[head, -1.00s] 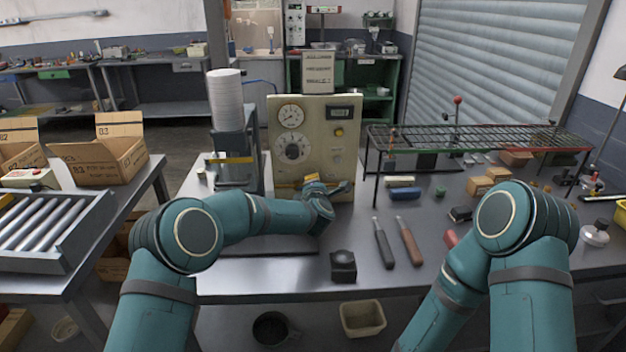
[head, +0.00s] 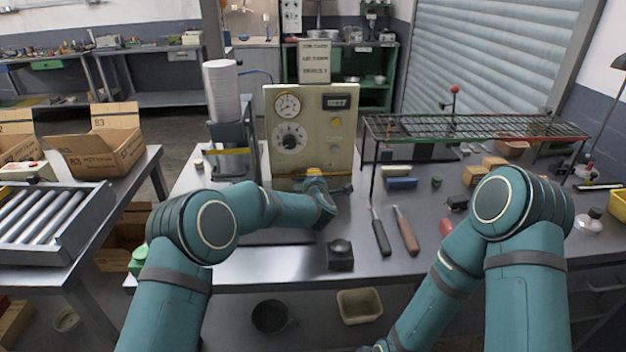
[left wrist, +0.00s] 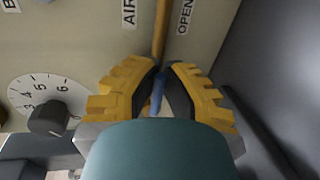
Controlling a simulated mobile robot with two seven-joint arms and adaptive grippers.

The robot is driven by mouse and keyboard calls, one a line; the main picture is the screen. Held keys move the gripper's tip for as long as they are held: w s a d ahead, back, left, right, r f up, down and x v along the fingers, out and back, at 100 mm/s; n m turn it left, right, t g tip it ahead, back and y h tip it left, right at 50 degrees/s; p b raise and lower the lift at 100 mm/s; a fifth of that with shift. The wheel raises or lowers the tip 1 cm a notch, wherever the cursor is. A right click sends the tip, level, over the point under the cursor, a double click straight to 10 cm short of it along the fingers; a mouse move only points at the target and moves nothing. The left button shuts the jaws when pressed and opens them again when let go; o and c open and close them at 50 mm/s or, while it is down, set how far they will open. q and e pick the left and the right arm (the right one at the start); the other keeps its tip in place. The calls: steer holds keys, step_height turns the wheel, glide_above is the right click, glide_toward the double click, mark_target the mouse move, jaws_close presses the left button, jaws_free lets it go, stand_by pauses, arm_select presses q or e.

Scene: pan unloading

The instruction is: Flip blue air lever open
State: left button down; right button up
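The cream control panel (head: 313,130) with dials stands at the back of the bench. My left gripper (head: 330,184) is at the panel's lower right; my wrist hides much of it in the head view. In the left wrist view, the yellow-and-black fingers of my left gripper (left wrist: 162,76) are close together, with the blue air lever (left wrist: 157,94) between their pads. They look closed on it, though the exact contact is hard to see. A brass-coloured pipe (left wrist: 160,30) runs between the AIR label (left wrist: 129,12) and the OPEN label (left wrist: 185,15). My right gripper is out of view.
A numbered knob (left wrist: 48,118) sits left of the fingers. A wire rack (head: 475,128) stands on the bench to the right. Two handled tools (head: 380,232) and a dark block (head: 340,255) lie in front. Stacked white discs (head: 221,90) stand left of the panel.

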arm_select(q)
steer(key=c, duration=1)
jaws_free()
steer(key=shift+f, duration=0.1)
steer(key=shift+c, duration=0.2)
steer(key=shift+s, duration=0.1)
steer(key=s, duration=0.4)
steer(key=s+r, duration=0.1)
steer(key=s, duration=0.2)
steer(key=s+r, duration=0.1)
steer(key=s, duration=0.3)
steer(key=shift+s+r, duration=0.2)
steer(key=shift+s, duration=0.15)
